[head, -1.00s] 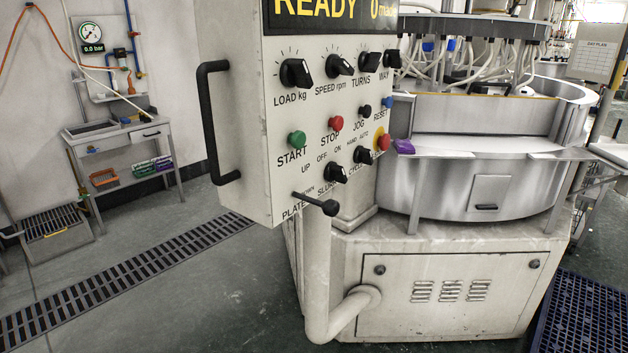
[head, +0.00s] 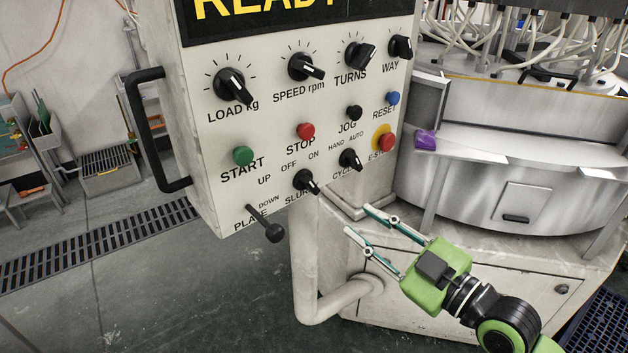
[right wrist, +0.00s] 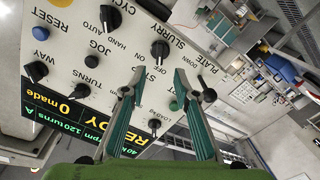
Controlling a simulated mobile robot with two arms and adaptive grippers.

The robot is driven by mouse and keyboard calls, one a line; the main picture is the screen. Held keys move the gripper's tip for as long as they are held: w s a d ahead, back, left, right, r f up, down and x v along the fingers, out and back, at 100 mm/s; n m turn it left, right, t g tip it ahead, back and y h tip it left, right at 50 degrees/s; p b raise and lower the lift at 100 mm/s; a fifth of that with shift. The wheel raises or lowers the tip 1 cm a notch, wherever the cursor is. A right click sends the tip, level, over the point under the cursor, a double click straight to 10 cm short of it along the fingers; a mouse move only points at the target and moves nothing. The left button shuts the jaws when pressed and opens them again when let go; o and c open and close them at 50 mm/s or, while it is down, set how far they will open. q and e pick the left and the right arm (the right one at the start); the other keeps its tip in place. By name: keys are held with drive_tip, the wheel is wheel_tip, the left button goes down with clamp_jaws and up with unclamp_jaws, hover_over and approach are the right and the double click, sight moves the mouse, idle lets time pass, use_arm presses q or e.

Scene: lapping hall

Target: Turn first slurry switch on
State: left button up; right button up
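The slurry switch (head: 306,181) is a black rotary knob low on the control panel (head: 225,150), below the words OFF and ON. In the head view its pale mark is toward its lower right; I cannot tell which position it is set to. The knob also shows in the right wrist view (right wrist: 160,50), upside down, beyond the fingertips. My right gripper (head: 358,219) is open and empty, to the lower right of the switch and apart from it. In the right wrist view its two fingers (right wrist: 153,82) are spread toward the panel. My left gripper is not in view.
A black plate lever (head: 268,228) sticks out left of the switch. The cycle knob (head: 349,159) and red emergency stop (head: 385,142) are to its right. Green start (head: 243,156) and red stop (head: 305,131) buttons are above. A pipe (head: 305,260) runs below the panel.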

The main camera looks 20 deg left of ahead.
sight(315, 188)
drive_tip(key=p+x, duration=0.1)
drive_tip(key=x, duration=0.3)
drive_tip(key=p+x, duration=0.1)
drive_tip(key=x, duration=0.3)
drive_tip(key=r+p+x, duration=0.1)
drive_tip(key=p+x, duration=0.1)
drive_tip(key=x, duration=0.2)
drive_tip(key=shift+s+a, duration=0.15)
drive_tip(key=shift+a, duration=0.15)
drive_tip(key=shift+w+a+f, duration=0.15)
drive_tip(key=shift+w+a, duration=0.25)
drive_tip(key=shift+a, duration=0.15)
clamp_jaws()
